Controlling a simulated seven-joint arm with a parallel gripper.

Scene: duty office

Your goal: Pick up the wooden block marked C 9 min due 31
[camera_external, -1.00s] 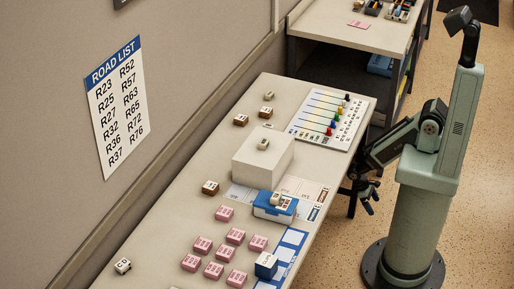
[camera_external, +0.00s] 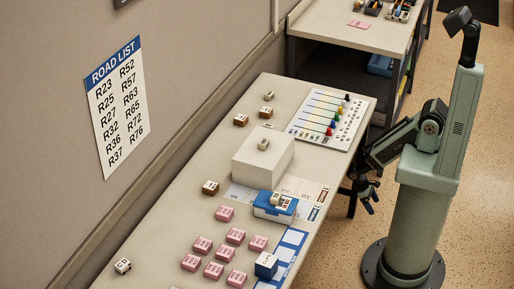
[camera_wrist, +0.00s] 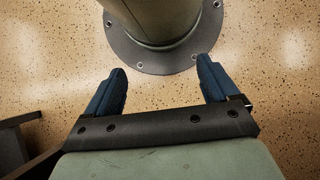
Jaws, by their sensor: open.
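Several small blocks with marked tops stand on the long table (camera_external: 180,225), and their markings are too small to read, so I cannot tell which one is C 9 min due 31. Brown-sided blocks stand at the left (camera_external: 210,187), further back (camera_external: 240,119) and near that one (camera_external: 265,112). Pale blocks stand on the white box (camera_external: 262,165), at the far end (camera_external: 269,96) and at the near left (camera_external: 123,265). More lie on the blue box (camera_external: 272,210). My gripper (camera_external: 367,198) hangs beside the table's right edge, empty; its open blue fingers show in the wrist view (camera_wrist: 162,75) over the floor.
Several pink blocks (camera_external: 226,251) and a blue block with a white top (camera_external: 266,265) occupy the near table. A white board with coloured pegs (camera_external: 325,120) lies at the back right. A wall carries a road list (camera_external: 118,105). A second table (camera_external: 350,38) stands behind.

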